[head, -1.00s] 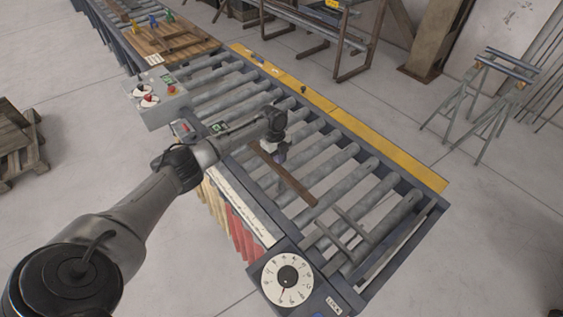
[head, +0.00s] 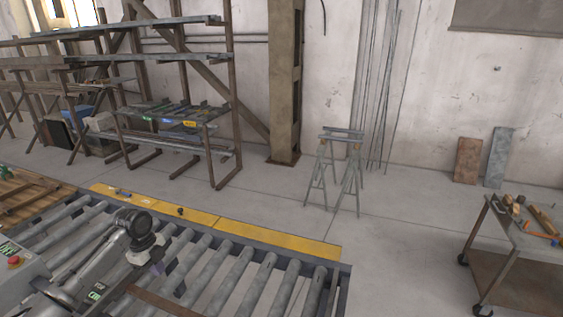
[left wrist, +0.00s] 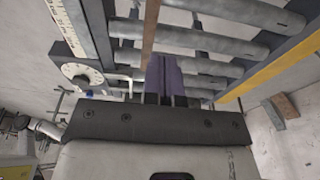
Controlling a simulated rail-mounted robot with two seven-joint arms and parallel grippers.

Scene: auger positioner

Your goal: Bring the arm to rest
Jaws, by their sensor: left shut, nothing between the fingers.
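My left arm reaches in from the lower left in the head view, over the roller conveyor (head: 255,275). My left gripper (head: 158,268) points down above the rollers, close to a brown bar (head: 165,303) lying on them. In the left wrist view the purple fingers of the left gripper (left wrist: 165,62) are together with nothing between them. The brown bar (left wrist: 150,32) also shows there, running away past the fingertips. I cannot tell how high the fingertips are above the rollers. My right gripper is in neither view.
A control box with a red button (head: 14,262) stands at the conveyor's left side. A yellow strip (head: 275,238) runs along its far edge. A rack (head: 180,115), sawhorses (head: 340,170) and a tool cart (head: 520,250) stand beyond. The floor between is clear.

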